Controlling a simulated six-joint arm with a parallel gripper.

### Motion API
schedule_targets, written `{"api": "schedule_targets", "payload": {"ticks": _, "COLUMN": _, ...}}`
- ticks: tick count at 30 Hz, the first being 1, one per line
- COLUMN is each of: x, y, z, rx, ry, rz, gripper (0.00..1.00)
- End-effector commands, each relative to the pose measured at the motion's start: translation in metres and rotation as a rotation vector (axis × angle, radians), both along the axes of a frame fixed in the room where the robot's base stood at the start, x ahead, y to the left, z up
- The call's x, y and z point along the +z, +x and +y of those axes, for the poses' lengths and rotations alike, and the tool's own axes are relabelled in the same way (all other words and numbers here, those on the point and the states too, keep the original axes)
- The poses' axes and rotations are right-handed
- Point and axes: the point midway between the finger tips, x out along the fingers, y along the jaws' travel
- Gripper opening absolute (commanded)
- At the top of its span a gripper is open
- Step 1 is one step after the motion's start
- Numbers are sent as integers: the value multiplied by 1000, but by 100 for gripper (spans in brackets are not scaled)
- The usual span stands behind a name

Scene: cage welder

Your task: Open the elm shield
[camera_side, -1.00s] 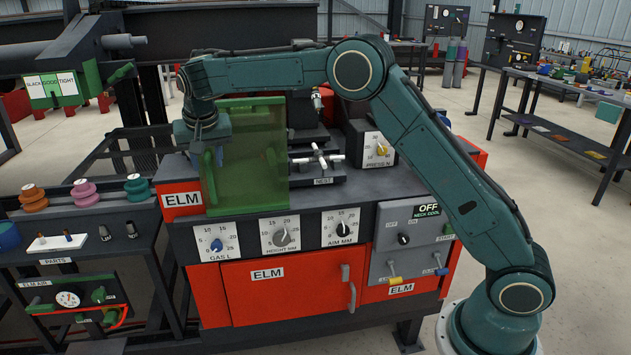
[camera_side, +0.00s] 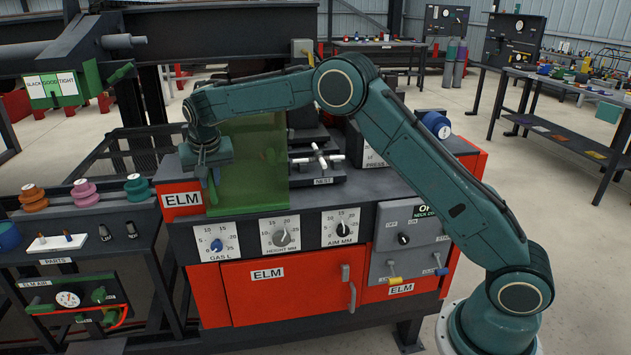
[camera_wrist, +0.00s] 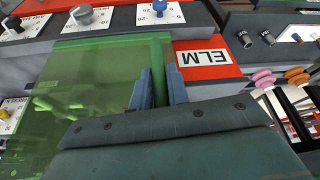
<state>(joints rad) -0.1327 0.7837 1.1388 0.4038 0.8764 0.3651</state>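The elm shield is a see-through green panel (camera_side: 255,165) standing at the front left of the ELM machine. It also fills the left of the wrist view (camera_wrist: 85,95). Its green upright handle bar (camera_wrist: 160,52) runs along the panel's edge near the ELM label. My gripper (camera_wrist: 160,78) has its two blue fingers on either side of this bar, seemingly touching it with no clear gap. In the side view my gripper (camera_side: 212,178) is at the panel's left edge, and its fingers are mostly hidden there.
Behind the shield sits the nest (camera_side: 320,165) with a metal clamp. Below are the GAS L (camera_side: 216,240), HEIGHT and AIM dials. A parts bench (camera_side: 75,240) with coloured spools stands close at left.

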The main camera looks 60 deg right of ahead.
Motion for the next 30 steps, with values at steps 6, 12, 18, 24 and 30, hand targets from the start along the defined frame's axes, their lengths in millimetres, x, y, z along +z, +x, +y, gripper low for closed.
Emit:
{"api": "schedule_targets", "payload": {"ticks": 6, "x": 0, "y": 0, "z": 0, "rx": 0, "ry": 0, "rz": 0, "gripper": 0}}
{"api": "schedule_targets", "payload": {"ticks": 12, "x": 0, "y": 2, "z": 2, "rx": 0, "ry": 0, "rz": 0, "gripper": 0}}
{"api": "schedule_targets", "payload": {"ticks": 18, "x": 1, "y": 13, "z": 10, "rx": 0, "ry": -4, "rz": -1, "gripper": 0}}
{"api": "schedule_targets", "payload": {"ticks": 24, "x": 1, "y": 25, "z": 21, "rx": -1, "ry": -4, "rz": -3, "gripper": 0}}
{"api": "schedule_targets", "payload": {"ticks": 30, "x": 2, "y": 32, "z": 29, "rx": -5, "ry": -2, "rz": -6, "gripper": 0}}
